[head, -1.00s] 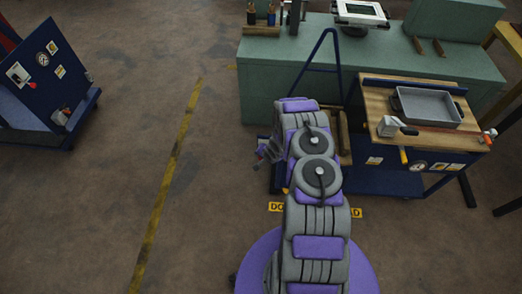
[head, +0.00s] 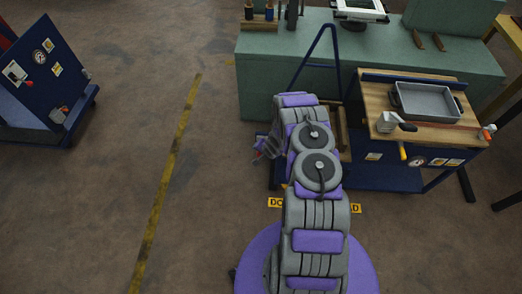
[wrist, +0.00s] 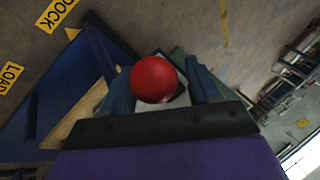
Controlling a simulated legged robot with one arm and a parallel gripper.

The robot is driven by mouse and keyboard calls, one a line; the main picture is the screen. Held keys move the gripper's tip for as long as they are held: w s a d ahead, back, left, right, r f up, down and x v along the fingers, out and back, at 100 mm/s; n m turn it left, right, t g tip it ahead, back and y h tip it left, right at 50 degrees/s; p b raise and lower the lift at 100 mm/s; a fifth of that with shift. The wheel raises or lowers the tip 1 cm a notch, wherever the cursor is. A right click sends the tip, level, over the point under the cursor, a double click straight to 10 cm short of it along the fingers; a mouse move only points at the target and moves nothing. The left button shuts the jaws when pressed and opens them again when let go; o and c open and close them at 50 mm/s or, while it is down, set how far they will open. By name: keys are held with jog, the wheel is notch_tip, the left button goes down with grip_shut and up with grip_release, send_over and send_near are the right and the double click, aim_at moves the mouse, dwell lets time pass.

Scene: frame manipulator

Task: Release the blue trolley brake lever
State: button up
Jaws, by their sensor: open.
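A round red knob (wrist: 154,79) shows large in the wrist view, between the two fingers of my open gripper (wrist: 158,72). The fingers stand apart on either side of it; contact is not visible. The lever shaft below the knob is mostly hidden.
A grey tray (head: 427,103) and a clamp-like tool (head: 390,122) lie on the trolley top. A green bench (head: 262,85) stands behind. Another blue cart (head: 45,80) is at the far left. The floor with the yellow line (head: 165,180) is clear.

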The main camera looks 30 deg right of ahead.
jog(key=p+v, duration=0.1)
jog(key=v, duration=1.6)
jog(key=shift+r, duration=0.2)
jog(key=shift+d, duration=0.15)
jog(key=s+a+r+n+g+h+b, duration=0.1)
jog(key=s+a+r+n+g+b, duration=0.15)
jog(key=r, duration=0.85)
jog(key=s+a+r+n+g+h+b, duration=0.1)
jog(key=s+a+r+n+g, duration=0.2)
jog(key=r, duration=0.8)
jog(key=s+a+r+n+g+b, duration=0.1)
jog(key=s+a+r, duration=0.3)
jog(key=s, duration=0.4)
jog(key=s+a+r+n+y, duration=0.1)
jog(key=s+a+r+n, duration=0.2)
jog(key=s+a, duration=0.3)
jog(key=s+a+r+n+g+b, duration=0.1)
jog(key=s+a+r, duration=0.4)
jog(key=s, duration=0.7)
jog(key=shift+s+a+n+g+b, duration=0.3)
jog(key=shift+a+n+g, duration=0.1)
jog(key=shift+n, duration=0.15)
